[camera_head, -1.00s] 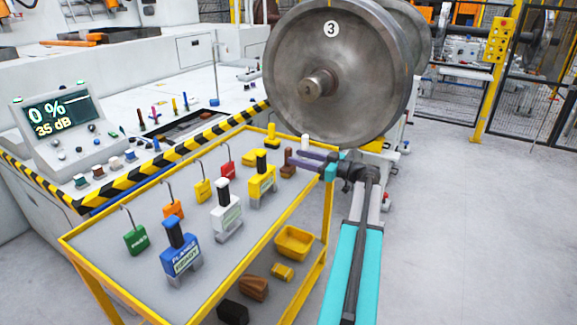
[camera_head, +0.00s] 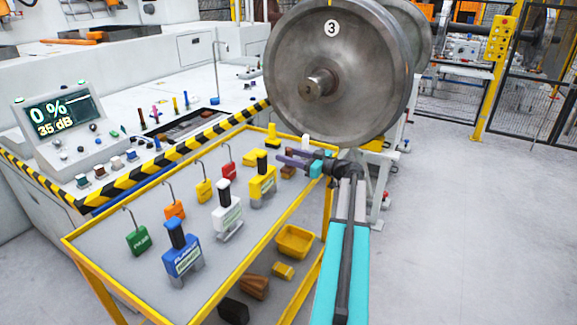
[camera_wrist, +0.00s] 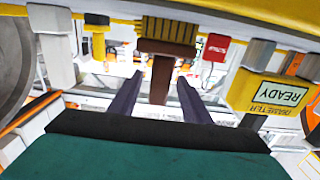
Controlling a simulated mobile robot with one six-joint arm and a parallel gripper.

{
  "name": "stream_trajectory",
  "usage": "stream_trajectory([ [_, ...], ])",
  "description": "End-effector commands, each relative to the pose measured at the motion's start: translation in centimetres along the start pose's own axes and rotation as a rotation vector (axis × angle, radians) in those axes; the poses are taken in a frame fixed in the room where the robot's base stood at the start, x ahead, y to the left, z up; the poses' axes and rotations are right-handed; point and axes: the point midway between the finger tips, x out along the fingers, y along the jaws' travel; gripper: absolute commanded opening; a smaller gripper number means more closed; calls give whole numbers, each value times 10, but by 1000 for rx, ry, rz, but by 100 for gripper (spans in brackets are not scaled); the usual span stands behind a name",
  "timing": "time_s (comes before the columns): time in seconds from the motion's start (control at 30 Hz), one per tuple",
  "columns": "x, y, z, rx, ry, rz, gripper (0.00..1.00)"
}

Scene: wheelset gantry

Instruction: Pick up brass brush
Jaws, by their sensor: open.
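The brass brush is largely hidden behind my fingers in the head view, where some of its brown body (camera_head: 288,172) shows near the cart's far right edge. In the wrist view the brush (camera_wrist: 167,32) has a brown block, yellowish ribbed bristles and a brown handle. The handle extends between my two purple fingers. My gripper (camera_head: 291,157) is open at the brush, with its fingers on either side of the handle in the wrist view (camera_wrist: 158,82). I cannot tell whether either finger touches it.
A large steel wheel (camera_head: 335,75) stands just behind the gripper. On the yellow-framed cart (camera_head: 135,283), a yellow gauge (camera_head: 262,183), white gauge (camera_head: 227,215), blue gauge (camera_head: 182,255) and several coloured tags stand nearby. A yellow bin (camera_head: 294,241) sits on the lower shelf. Floor at right is clear.

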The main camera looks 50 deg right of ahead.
Motion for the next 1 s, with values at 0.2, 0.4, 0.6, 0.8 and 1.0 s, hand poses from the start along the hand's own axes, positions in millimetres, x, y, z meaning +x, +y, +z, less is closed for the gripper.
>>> stream_trajectory([
  [0.2,-1,0,0,0,0,0,44],
  [0.4,-1,0,0,0,0,1,44],
  [0.6,-1,0,0,0,0,1,17],
  [0.8,-1,0,0,0,0,1,0],
  [1.0,-2,0,0,0,0,1,0],
])
